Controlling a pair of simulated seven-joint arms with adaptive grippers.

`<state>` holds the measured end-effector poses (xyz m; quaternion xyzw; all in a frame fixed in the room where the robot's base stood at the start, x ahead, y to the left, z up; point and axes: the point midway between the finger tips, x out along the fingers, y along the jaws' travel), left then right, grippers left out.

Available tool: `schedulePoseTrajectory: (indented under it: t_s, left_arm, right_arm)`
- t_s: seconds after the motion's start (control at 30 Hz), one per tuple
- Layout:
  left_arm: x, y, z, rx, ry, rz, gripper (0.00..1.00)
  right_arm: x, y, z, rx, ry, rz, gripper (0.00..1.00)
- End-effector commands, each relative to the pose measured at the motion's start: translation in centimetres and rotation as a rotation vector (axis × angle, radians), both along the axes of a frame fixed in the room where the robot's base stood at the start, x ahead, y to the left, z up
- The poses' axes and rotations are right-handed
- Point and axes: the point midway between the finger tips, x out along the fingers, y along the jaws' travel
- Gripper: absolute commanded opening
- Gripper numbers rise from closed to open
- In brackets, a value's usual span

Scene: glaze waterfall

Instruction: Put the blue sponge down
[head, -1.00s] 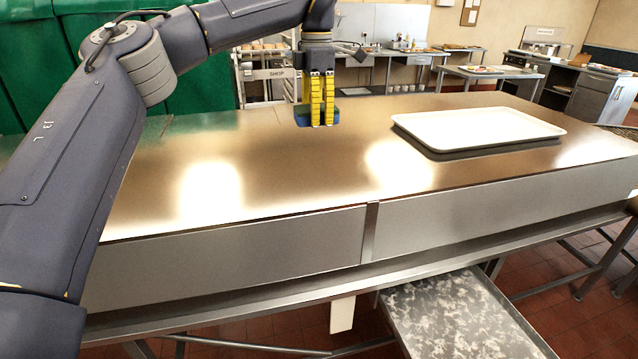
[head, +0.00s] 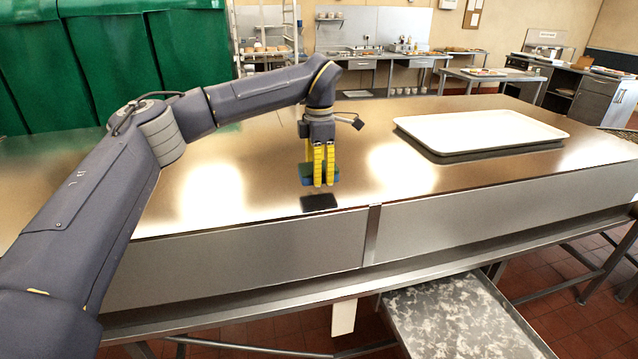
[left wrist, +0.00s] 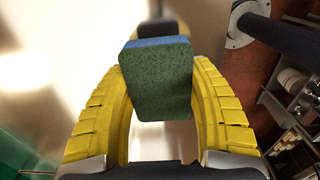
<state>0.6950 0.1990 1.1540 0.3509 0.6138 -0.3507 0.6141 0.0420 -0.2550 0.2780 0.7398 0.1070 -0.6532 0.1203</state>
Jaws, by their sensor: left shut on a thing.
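The blue sponge (head: 305,174) is held between the yellow fingers of my left gripper (head: 322,184), above the metal table (head: 255,170) near its front edge. My right gripper is not in view.
A white tray (head: 480,131) lies on the right part of the table. Green bins or panels (head: 110,60) stand behind at the left. A mottled lower surface (head: 455,315) is below the table's front.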

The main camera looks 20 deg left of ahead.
Motion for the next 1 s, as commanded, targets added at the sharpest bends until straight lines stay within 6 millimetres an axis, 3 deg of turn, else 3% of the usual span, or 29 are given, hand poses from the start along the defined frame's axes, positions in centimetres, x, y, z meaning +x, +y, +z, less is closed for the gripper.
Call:
schedulePoseTrajectory:
  t_s: [0.27, 0.7, 0.73, 0.9, 1.0]
  left_arm:
    - [-0.1, 0.0, -3.1, 0.0, 0.002, 0.0, 0.28]
    - [0.0, 0.0, -3.6, 0.0, 0.001, 0.0, 0.28]
    - [0.0, 0.0, -3.6, 0.0, 0.0, 0.0, 0.57]
    - [0.0, 0.0, -3.6, 0.0, 0.0, 0.0, 0.77]
    - [0.0, 0.0, -3.6, 0.0, 0.0, 0.0, 0.78]
  right_arm:
    - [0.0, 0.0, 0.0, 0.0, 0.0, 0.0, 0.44]
    - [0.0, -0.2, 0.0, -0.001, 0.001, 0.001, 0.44]
    - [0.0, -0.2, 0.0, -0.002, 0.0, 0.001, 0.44]
    - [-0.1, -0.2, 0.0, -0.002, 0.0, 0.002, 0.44]
    - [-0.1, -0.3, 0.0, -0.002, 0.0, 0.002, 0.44]
